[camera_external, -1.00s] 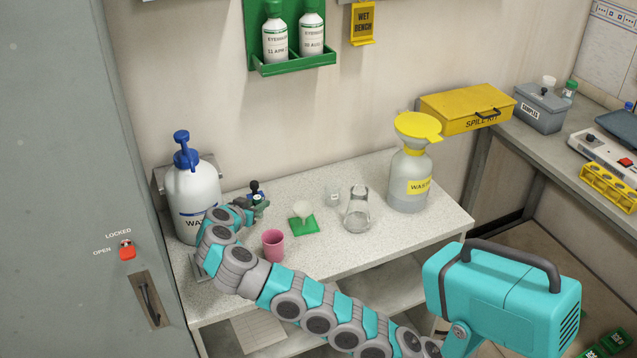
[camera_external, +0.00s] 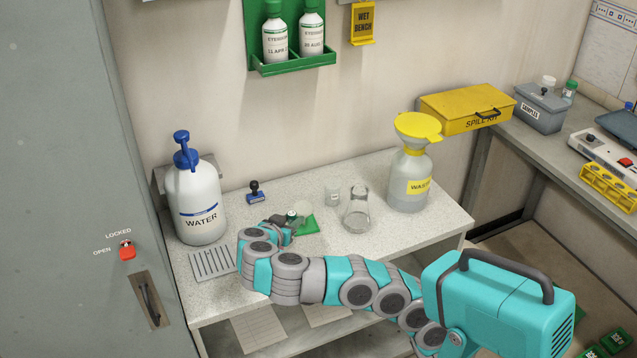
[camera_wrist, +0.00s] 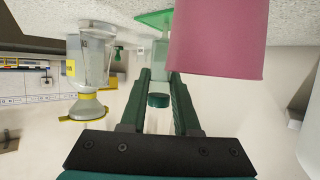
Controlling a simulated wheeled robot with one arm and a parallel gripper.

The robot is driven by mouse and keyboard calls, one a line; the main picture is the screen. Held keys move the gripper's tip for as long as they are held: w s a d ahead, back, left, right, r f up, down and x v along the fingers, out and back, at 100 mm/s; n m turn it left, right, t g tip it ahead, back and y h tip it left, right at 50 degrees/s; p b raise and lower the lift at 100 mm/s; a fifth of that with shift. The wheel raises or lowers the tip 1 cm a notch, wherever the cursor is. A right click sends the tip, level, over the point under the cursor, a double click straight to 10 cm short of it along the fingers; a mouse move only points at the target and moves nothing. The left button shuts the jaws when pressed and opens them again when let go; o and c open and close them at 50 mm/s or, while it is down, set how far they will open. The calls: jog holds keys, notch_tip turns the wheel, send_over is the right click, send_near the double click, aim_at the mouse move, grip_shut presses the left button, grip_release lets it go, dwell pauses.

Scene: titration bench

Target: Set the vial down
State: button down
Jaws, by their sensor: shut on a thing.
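The vial shows in the wrist view, which is upside down, as a dark green cap (camera_wrist: 158,100) between my fingers. My gripper (camera_wrist: 160,75) is shut on it; the external view shows my gripper (camera_external: 292,222) low over the bench, at the left edge of a green mat (camera_external: 310,226). The green mat (camera_wrist: 155,18) also shows beyond my fingertips, with a pale translucent shape (camera_wrist: 160,50) on it. I cannot tell whether this shape is part of the vial, or whether the vial touches the mat.
A pink cup (camera_wrist: 218,40) is close on the right in the wrist view; my arm hides it outside. A small beaker (camera_external: 332,195), a flask (camera_external: 356,212) and the waste bottle (camera_external: 409,185) stand right. The water bottle (camera_external: 197,205) and a stamp (camera_external: 256,192) are left.

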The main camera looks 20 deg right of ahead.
jog(key=shift+s+d+r, duration=0.1)
jog(key=shift+s+d, duration=0.2)
jog(key=shift+s, duration=0.25)
jog(key=shift+s+d+r, duration=0.1)
jog(key=shift+s+d, duration=0.2)
jog(key=shift+s, duration=0.2)
